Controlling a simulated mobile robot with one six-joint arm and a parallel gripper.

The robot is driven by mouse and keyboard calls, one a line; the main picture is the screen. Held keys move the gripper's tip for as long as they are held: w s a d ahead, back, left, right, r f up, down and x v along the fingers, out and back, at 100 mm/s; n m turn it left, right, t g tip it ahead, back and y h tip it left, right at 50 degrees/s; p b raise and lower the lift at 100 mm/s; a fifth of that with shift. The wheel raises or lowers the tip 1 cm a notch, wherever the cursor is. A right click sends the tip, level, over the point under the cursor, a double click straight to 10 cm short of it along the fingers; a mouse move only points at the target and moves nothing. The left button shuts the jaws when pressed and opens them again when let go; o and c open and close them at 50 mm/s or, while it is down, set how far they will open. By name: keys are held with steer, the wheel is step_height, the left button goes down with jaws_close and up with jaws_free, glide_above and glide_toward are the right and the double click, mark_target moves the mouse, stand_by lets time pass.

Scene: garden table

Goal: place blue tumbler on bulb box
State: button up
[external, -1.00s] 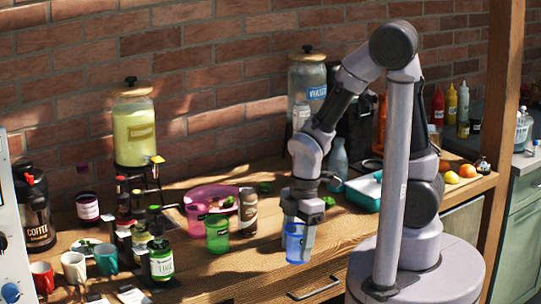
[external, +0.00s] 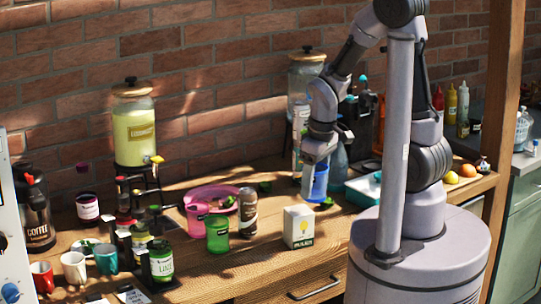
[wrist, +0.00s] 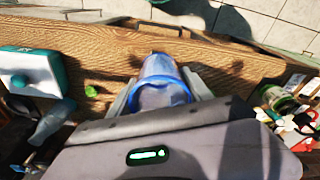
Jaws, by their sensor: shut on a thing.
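The blue tumbler (external: 320,184) is between the fingers of my gripper (external: 318,168), which is shut on it. In the external view it appears behind and slightly right of the bulb box; its height above the table is unclear. The tumbler's blue rim and clear body also show in the wrist view (wrist: 162,82), between both fingers. I cannot make out the box in the wrist view.
A green cup (external: 217,238), a pink cup (external: 196,220) and a brown bottle (external: 248,212) stand left of the box. Jars and mugs crowd the left side.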

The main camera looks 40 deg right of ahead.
steer(key=w, duration=0.1)
steer(key=w+f, duration=0.1)
steer(key=w, duration=0.2)
steer(key=shift+w+a+f, duration=0.15)
steer(key=shift+w+a, duration=0.25)
steer(key=f+b, duration=0.1)
steer(key=f, duration=0.2)
steer(key=shift+w+f+b, duration=0.2)
steer(key=shift+f+b, duration=0.15)
steer(key=shift+f, duration=0.05)
steer(key=shift+r, duration=0.1)
steer(key=shift+f, duration=0.2)
steer(key=o, duration=1.4)
steer(key=shift+r, duration=0.1)
steer(key=shift+c, duration=0.2)
steer(key=shift+r, duration=0.1)
